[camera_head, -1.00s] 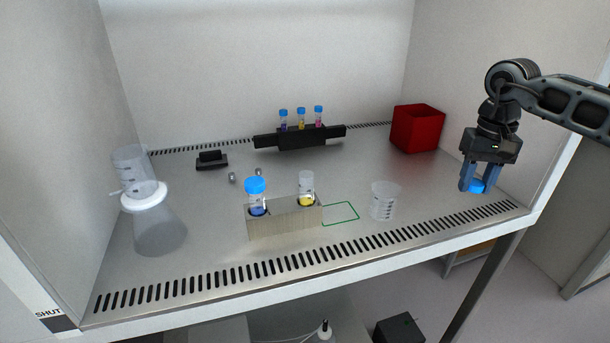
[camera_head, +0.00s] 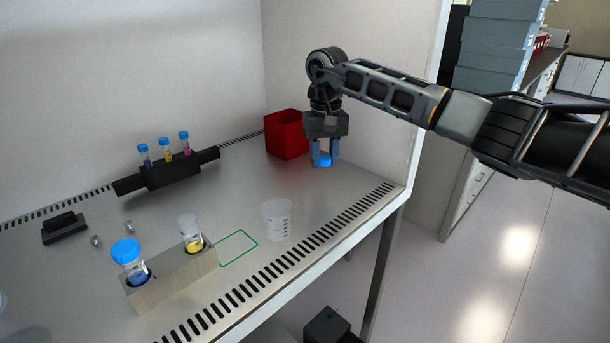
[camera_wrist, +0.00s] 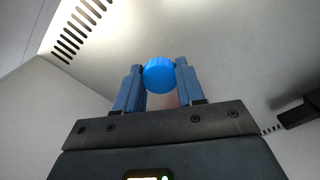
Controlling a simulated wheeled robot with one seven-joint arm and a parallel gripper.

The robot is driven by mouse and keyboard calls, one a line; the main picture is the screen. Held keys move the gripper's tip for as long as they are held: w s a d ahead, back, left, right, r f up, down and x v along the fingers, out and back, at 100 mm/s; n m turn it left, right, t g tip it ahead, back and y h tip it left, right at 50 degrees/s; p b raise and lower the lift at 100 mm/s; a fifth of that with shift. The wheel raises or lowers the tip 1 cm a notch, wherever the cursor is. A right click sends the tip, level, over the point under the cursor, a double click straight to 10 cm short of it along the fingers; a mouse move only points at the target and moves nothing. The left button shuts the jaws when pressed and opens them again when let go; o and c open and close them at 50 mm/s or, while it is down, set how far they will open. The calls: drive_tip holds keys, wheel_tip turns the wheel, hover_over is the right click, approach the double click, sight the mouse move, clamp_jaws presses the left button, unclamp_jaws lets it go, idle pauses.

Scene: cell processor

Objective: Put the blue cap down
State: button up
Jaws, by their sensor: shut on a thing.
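The blue cap (camera_head: 323,160) is held between the fingertips of my gripper (camera_head: 323,155), over the right part of the steel work surface (camera_head: 245,205). In the wrist view the blue cap (camera_wrist: 159,74) sits between the two blue fingers of my gripper (camera_wrist: 158,80), which is shut on it. The cap looks close to the surface, but I cannot tell whether it touches. An uncapped tube with yellow contents (camera_head: 191,234) stands in the metal rack (camera_head: 172,278), beside a tube with a blue cap (camera_head: 127,262).
A red bin (camera_head: 287,136) stands behind and left of my gripper. A clear beaker (camera_head: 277,219) stands in front of it, next to a green outline (camera_head: 237,248). A black rack (camera_head: 168,173) holds small vials. The cabinet's side wall (camera_head: 350,50) is close on the right.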

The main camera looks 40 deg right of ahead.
sight(308, 192)
drive_tip(key=w+a+f, duration=0.2)
drive_tip(key=a, duration=0.1)
drive_tip(key=shift+w+f+p, duration=0.15)
drive_tip(key=shift+w+p, duration=0.05)
drive_tip(key=shift+p, duration=0.1)
wheel_tip(308, 192, down, 4)
drive_tip(key=shift+a+r+p, duration=0.1)
drive_tip(key=shift+r+p, duration=0.05)
drive_tip(key=shift+p, duration=0.3)
drive_tip(key=shift+f+b, duration=0.5)
drive_tip(key=shift+f, duration=0.3)
drive_tip(key=o, duration=1.2)
drive_tip(key=shift+c, duration=0.2)
drive_tip(key=shift+r, duration=0.1)
drive_tip(key=shift+r+p, duration=0.5)
drive_tip(key=shift+r, duration=0.05)
wheel_tip(308, 192, up, 12)
drive_tip(key=b, duration=0.2)
